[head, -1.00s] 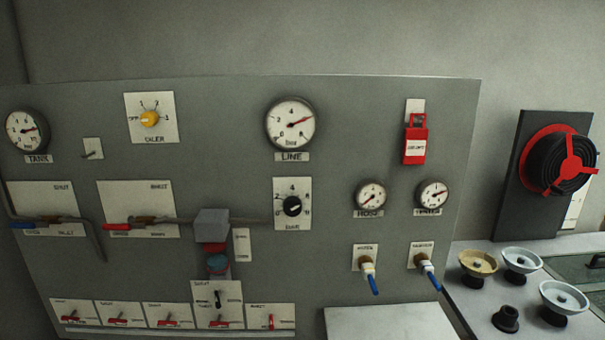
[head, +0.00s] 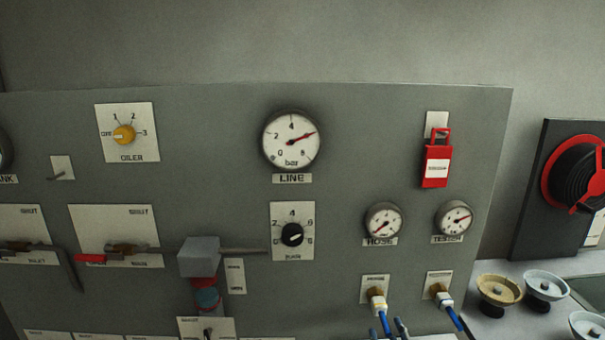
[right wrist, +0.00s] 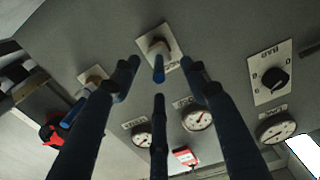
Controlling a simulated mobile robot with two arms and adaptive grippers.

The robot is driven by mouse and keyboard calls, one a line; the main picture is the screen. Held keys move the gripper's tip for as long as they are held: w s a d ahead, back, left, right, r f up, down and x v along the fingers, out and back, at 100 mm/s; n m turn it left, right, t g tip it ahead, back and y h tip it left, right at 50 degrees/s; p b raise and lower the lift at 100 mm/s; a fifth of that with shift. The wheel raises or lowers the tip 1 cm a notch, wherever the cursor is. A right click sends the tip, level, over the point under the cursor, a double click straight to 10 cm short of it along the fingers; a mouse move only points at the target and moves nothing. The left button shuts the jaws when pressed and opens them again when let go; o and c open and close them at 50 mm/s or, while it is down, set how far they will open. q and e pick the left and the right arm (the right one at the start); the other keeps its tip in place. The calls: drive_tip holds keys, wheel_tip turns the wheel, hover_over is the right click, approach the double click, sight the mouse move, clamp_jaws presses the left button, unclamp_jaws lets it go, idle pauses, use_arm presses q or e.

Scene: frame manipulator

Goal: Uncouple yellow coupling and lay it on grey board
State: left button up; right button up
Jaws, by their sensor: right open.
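Two couplings with brass-yellow collars, white bodies and blue tails stick out low on the panel: a left coupling (head: 377,301) and a right coupling (head: 441,295). My right gripper (head: 388,328) is at the bottom edge of the head view, its dark blue fingertips on either side of the left coupling's blue tail. In the right wrist view the open fingers (right wrist: 160,82) spread around this tail, below the coupling's plate (right wrist: 158,45); contact cannot be told. A pale grey flat surface (head: 432,337), perhaps the board, barely shows at the bottom. My left gripper is out of view.
The grey panel (head: 340,215) carries gauges, knobs and a red tag (head: 437,165). A grey box (head: 199,256) juts out at the left.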

sight(381, 313)
drive_tip(key=shift+w+f, duration=0.15)
drive_tip(key=shift+w, duration=0.45)
drive_tip(key=w+b, duration=0.2)
drive_tip(key=w, duration=0.1)
drive_tip(key=shift+w+a+f, duration=0.1)
drive_tip(key=w+b, duration=0.1)
drive_tip(key=w, duration=0.2)
drive_tip(key=shift+w, duration=0.6)
drive_tip(key=shift+w+a+b, duration=0.1)
drive_tip(key=shift+w+b, duration=0.2)
drive_tip(key=shift+w, duration=0.15)
use_arm(q)
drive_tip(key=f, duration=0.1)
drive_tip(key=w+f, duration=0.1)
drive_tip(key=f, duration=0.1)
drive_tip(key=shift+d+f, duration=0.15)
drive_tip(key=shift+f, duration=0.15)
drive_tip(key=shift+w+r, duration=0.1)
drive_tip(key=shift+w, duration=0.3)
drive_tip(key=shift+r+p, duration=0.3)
drive_tip(key=shift+p, duration=0.05)
